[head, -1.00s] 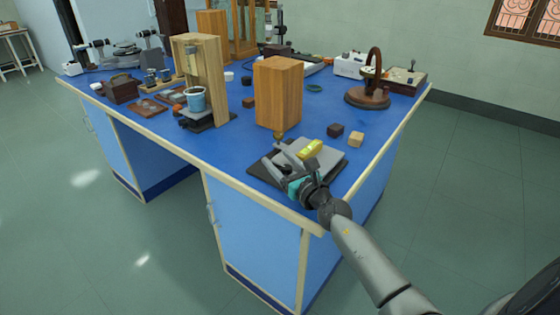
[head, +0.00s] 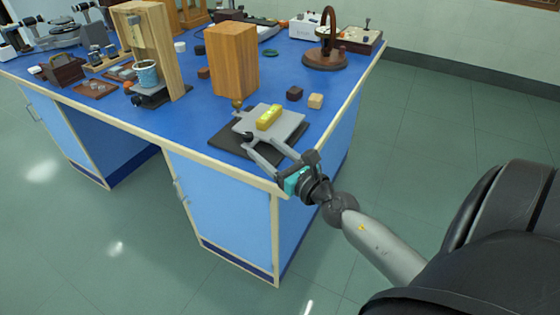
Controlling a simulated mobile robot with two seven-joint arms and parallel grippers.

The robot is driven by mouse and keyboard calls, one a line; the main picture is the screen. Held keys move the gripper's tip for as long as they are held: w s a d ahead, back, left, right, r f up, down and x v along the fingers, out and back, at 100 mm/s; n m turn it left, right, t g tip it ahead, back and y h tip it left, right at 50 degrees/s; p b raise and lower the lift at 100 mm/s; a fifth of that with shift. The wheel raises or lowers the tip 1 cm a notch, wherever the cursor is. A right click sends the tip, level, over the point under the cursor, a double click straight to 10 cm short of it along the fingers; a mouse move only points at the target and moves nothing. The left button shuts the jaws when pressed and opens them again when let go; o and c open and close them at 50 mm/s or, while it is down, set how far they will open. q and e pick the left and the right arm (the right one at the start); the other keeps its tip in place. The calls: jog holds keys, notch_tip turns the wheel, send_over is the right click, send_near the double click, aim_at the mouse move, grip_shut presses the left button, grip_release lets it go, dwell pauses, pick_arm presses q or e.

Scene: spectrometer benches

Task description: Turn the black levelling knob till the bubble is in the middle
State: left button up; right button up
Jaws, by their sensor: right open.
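A grey levelling plate (head: 287,122) sits on a dark base (head: 227,140) near the bench's front corner. A yellow bubble vial (head: 269,118) lies on the plate; its bubble is too small to read. A black knob (head: 248,136) shows at the plate's near left corner. A brass-coloured knob or foot (head: 238,103) shows at its far left corner. My right gripper (head: 257,144) is open, its fingers reaching over the bench edge to the black knob. I cannot tell if they touch it. My left gripper is not in view.
A tall wooden block (head: 231,60) stands just behind the plate. A wooden stand with a blue-grey cup (head: 146,74) is further left. The blue bench top (head: 190,112) is clear left of the plate.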

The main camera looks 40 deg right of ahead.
jog(key=s+b, duration=0.1)
jog(key=s, duration=0.2)
jog(key=shift+f, duration=0.15)
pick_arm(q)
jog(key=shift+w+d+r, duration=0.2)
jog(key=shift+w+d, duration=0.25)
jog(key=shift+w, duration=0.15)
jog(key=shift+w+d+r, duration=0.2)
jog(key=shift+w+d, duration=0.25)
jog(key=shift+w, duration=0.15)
pick_arm(e)
jog(key=shift+s, duration=0.55)
